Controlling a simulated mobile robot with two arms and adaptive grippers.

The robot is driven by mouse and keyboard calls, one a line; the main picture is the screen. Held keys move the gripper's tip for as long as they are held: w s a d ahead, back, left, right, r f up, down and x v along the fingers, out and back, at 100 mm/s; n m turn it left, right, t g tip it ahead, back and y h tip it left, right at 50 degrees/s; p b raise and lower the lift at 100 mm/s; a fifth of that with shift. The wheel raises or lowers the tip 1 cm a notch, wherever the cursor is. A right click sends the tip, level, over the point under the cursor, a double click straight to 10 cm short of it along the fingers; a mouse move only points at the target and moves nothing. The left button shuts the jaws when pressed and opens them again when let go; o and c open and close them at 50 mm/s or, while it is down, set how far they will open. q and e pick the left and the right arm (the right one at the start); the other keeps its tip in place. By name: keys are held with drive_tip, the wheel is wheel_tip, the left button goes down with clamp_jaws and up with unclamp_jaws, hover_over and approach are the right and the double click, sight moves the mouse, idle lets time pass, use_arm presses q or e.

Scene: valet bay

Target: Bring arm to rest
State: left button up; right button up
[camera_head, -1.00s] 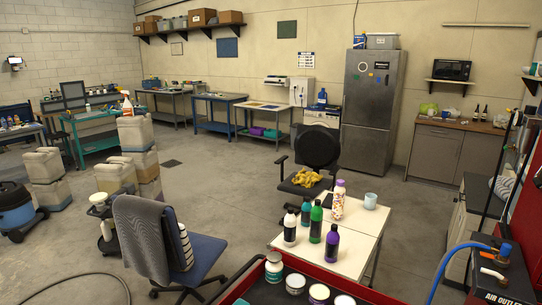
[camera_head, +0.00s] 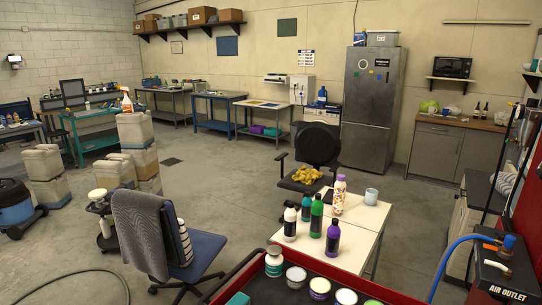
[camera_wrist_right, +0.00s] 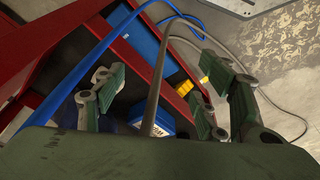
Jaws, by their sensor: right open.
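My right gripper (camera_wrist_right: 162,88) shows in the right wrist view, its dark green fingers spread apart. I see nothing held between them. A grey hose or cable runs through the picture between the fingers; I cannot tell whether it touches them. Behind the fingers is a red frame (camera_wrist_right: 62,50) with a blue panel (camera_wrist_right: 140,38). Neither of my arms shows in the head view, and my left gripper is in no view.
A red cart (camera_head: 392,294) with several jars is at the bottom of the head view. Behind it a white table (camera_head: 348,252) holds bottles and a mug (camera_head: 371,196). A blue office chair (camera_head: 205,255) stands left. A blue hose (camera_head: 448,258) hangs at right.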

drive_tip(key=s+d+f+b, duration=0.1)
drive_tip(key=s+f+b, duration=0.1)
drive_tip(key=s+f, duration=0.6)
drive_tip(key=s+d+f+g+b, duration=0.1)
drive_tip(key=s+d+f+b, duration=0.1)
drive_tip(key=s+f, duration=0.7)
wheel_tip(320, 180, down, 8)
drive_tip(key=shift+s, duration=0.3)
